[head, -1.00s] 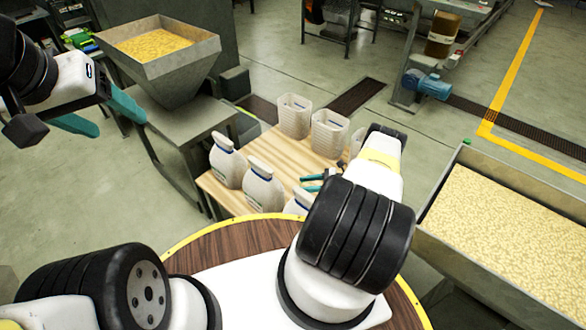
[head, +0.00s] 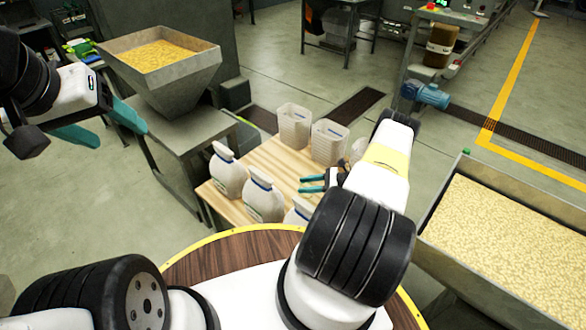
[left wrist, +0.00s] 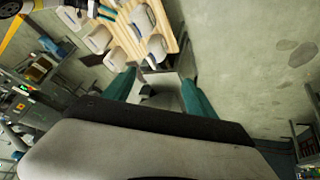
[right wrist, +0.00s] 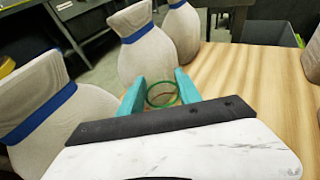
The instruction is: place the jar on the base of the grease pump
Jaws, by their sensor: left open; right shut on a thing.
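My right gripper (head: 302,184) is over the wooden table in the head view, its two teal fingers close together. In the right wrist view, the right gripper (right wrist: 160,82) is shut on a small see-through round thing with a green rim, which looks like the jar (right wrist: 163,94). In the head view the jar is too small or hidden to make out. My left gripper (head: 123,138) is open and empty in front of the grey hopper at the left. It also shows open in the left wrist view (left wrist: 158,78). I cannot pick out the grease pump's base for sure.
White bags with blue bands (head: 263,195) stand along the table's near side, and pale open containers (head: 293,125) at its far side. The wooden table (head: 280,160) is bare between. A hopper (head: 165,75) stands left, a grain-filled trough (head: 500,235) right. A blue motor (head: 428,94) is behind.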

